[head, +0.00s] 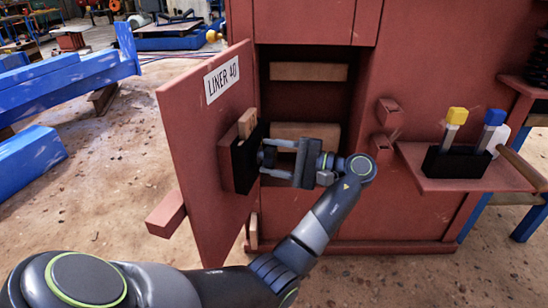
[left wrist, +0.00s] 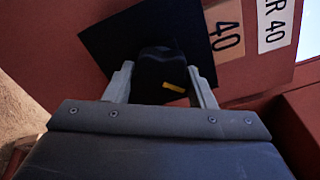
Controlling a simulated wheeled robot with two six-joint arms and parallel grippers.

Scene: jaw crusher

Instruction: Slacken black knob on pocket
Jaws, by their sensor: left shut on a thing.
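The black knob (left wrist: 160,72) has a yellow mark and sits in front of a black plate (left wrist: 105,38) on the pocket. In the head view the pocket (head: 228,160) is a red box on the inner face of the open red door (head: 195,125), with a wooden piece marked 40 (left wrist: 228,40) showing in the left wrist view. My left gripper (head: 270,158) has its fingers on either side of the knob and is shut on it, as the left wrist view also shows (left wrist: 160,85). My right gripper is not in view.
The door is labelled LINER 40 and stands open beside a recess (head: 305,100) in the red crusher. A red shelf (head: 465,178) at right bears a black holder with yellow-topped and blue-topped tools. Blue beams (head: 65,85) lie at left.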

